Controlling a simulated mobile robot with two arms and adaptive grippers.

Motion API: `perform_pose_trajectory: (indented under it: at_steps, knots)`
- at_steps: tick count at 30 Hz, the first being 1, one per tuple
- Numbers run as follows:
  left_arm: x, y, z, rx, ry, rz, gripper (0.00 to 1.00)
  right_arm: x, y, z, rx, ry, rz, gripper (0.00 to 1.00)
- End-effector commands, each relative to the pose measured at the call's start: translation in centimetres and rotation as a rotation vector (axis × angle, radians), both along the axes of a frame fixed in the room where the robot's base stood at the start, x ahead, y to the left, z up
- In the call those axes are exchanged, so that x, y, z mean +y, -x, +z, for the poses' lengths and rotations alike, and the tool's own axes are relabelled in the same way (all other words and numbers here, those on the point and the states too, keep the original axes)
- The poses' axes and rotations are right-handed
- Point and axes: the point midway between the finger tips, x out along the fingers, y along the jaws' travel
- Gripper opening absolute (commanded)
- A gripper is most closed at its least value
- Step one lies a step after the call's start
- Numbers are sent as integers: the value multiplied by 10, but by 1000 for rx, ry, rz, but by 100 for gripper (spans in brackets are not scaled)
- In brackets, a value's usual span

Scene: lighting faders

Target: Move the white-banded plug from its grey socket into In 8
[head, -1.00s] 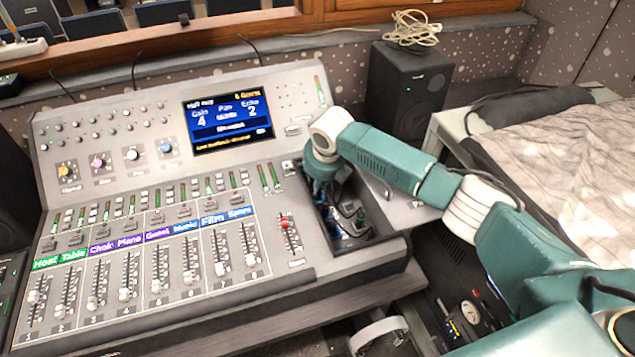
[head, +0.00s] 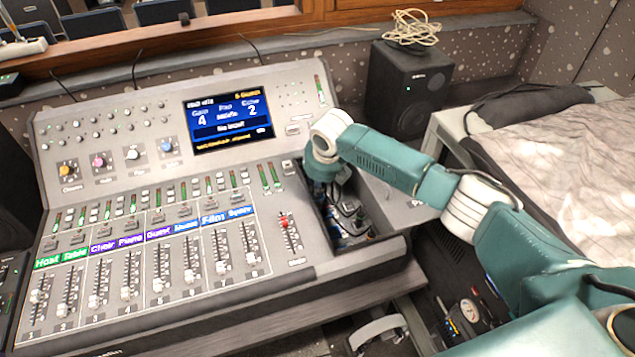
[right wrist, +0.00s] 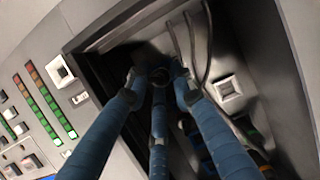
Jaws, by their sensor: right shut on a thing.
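My right gripper (right wrist: 160,76) reaches down into the dark recess (head: 392,238) at the right end of the mixing console. Its blue fingers are shut on a small dark, round-ended thing (right wrist: 160,74), probably the plug; no white band shows. In the head view the wrist hides the fingertips. I cannot read an In 8 label. My left gripper is out of view.
Dark cables (right wrist: 188,38) run beside the fingers, and several plugs and cables crowd the recess (head: 350,212). The recess walls are close around the gripper. The faders (head: 285,222) and screen (head: 228,120) are left; a black speaker (head: 408,85) stands behind.

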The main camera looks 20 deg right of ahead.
Motion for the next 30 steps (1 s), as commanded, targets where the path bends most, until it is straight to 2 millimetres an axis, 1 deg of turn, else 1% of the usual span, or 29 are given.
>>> perform_pose_trajectory:
  at_steps: [30]
  knots:
    - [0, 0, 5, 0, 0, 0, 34, 0, 0, -1, 6, 1, 1, 0]
